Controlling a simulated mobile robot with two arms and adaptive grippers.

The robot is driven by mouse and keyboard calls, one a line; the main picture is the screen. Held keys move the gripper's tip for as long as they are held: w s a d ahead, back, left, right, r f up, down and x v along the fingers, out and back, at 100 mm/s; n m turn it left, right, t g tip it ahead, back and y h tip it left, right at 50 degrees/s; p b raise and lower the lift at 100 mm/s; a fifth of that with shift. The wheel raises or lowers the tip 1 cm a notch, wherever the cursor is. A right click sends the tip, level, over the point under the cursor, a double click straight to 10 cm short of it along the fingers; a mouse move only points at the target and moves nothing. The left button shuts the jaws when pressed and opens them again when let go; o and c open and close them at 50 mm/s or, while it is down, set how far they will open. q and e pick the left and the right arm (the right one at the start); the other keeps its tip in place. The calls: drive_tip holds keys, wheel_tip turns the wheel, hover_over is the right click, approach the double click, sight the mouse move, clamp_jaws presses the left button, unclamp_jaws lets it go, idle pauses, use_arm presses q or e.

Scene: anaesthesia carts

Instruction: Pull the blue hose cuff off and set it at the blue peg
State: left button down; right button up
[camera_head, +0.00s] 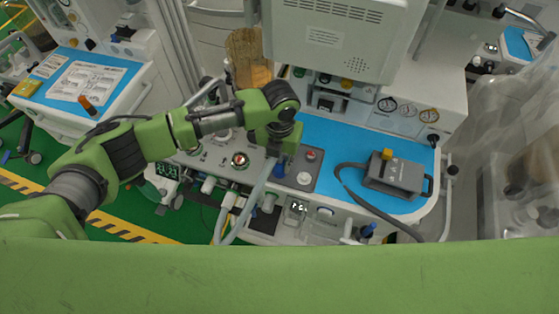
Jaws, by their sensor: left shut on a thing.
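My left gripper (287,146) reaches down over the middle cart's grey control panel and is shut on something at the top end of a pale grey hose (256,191). A small dark blue piece (279,171) shows just under the fingers, likely the blue hose cuff; the gripper and wrist hide most of it. I cannot tell whether it is still seated on a port. The hose hangs from there down past the cart's front. A dark blue peg-like part (367,231) sticks out at the cart's front right; I cannot tell if it is the blue peg. My right gripper is out of view.
A grey box with a yellow knob (396,175) and a dark hose stands on the blue worktop (325,133). A monitor (335,35) overhangs the back. A brown ribbed bellows (247,58) stands behind my wrist. Another cart (120,78) is at left.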

sight(280, 161)
use_arm(q)
drive_tip(key=shift+f+b, duration=0.4)
drive_tip(key=shift+f, duration=0.3)
drive_tip(key=c, duration=1.7)
unclamp_jaws()
drive_tip(key=shift+r, duration=0.1)
wheel_tip(280, 161, up, 12)
drive_tip(key=shift+f, duration=0.1)
drive_tip(key=shift+d, duration=0.1)
